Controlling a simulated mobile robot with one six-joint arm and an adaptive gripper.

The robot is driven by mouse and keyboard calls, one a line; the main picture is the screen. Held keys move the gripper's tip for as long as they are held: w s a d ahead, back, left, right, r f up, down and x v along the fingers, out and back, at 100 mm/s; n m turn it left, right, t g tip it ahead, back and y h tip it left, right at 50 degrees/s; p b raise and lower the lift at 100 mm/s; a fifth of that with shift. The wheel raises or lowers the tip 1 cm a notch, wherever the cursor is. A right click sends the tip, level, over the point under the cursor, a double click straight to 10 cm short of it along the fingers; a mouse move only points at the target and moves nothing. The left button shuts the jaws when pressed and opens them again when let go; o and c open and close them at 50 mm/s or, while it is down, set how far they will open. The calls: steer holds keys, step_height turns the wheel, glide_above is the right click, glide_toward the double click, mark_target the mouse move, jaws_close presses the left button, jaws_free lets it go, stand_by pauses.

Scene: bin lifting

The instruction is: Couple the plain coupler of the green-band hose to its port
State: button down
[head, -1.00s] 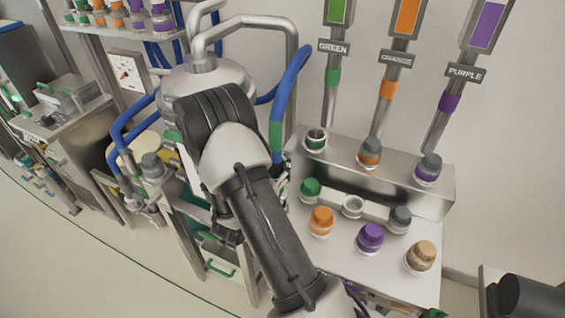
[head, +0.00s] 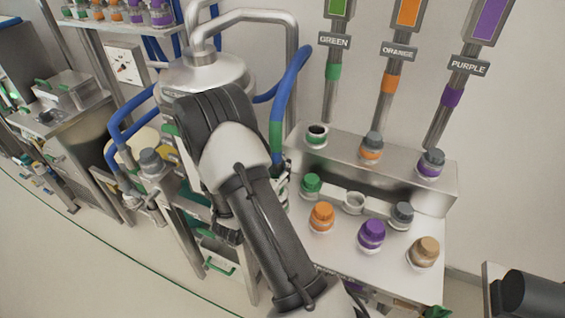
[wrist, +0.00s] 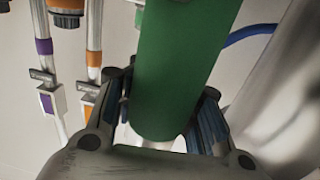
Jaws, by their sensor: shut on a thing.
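The blue hose (head: 291,85) with a green band (head: 277,136) hangs down just left of the panel in the head view. My gripper (wrist: 163,118) is shut around the hose's lower end; the green band (wrist: 175,70) fills the middle of the wrist view between the fingers. The coupler is mostly hidden by the band and fingers. In the head view my arm hides most of the gripper.
Orange (head: 372,147) and purple (head: 431,163) capped ports stand right of the green one on a steel block (head: 405,178). Below, a white shelf (head: 340,250) holds several loose caps. A metal tank (head: 205,75) and pipes stand behind my arm.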

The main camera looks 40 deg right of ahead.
steer(key=shift+f+b, duration=1.05)
steer(key=shift+b, duration=0.1)
stand_by(0.8)
steer(key=c, duration=1)
jaws_free()
steer(key=v, duration=1.2)
